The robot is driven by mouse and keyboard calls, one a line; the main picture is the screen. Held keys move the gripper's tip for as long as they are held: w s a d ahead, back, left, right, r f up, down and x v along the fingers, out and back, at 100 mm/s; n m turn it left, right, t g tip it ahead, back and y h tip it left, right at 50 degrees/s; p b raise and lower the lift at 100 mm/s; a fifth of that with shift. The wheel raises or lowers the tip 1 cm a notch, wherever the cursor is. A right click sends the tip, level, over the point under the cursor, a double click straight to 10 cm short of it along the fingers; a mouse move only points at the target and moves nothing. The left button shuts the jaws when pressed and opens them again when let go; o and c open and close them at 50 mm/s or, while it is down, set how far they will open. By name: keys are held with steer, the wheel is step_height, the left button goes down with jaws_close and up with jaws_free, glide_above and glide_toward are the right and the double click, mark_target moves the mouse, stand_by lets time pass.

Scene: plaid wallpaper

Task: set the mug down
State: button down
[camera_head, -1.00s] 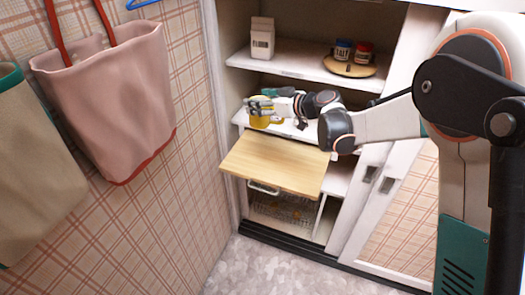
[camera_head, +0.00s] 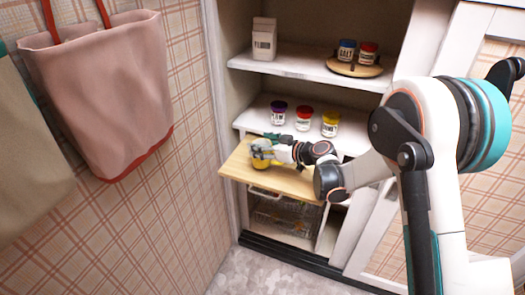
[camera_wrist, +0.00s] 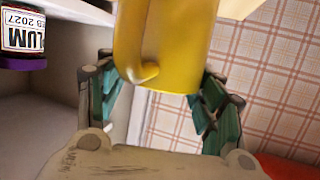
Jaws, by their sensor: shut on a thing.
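The yellow mug (camera_head: 261,163) is at my gripper (camera_head: 262,150), over the left part of the pull-out wooden board (camera_head: 292,187). In the wrist view the mug (camera_wrist: 185,35) fills the top middle, with its handle towards the camera. The teal fingers of my gripper (camera_wrist: 158,80) are on both sides of the mug, shut on it. The mug's base is hard to make out, so I cannot tell whether it touches the board.
Purple-lidded (camera_head: 278,114), red-lidded (camera_head: 304,118) and yellow-lidded (camera_head: 330,124) jars stand on the shelf behind the board. Above are a carton (camera_head: 264,40) and a round tray (camera_head: 355,70) with two jars. A pink bag (camera_head: 100,95) hangs at left. The board's front right is clear.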

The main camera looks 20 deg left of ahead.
steer(key=shift+f, duration=0.7)
steer(key=shift+c, duration=2.2)
jaws_free()
steer(key=shift+f, duration=0.1)
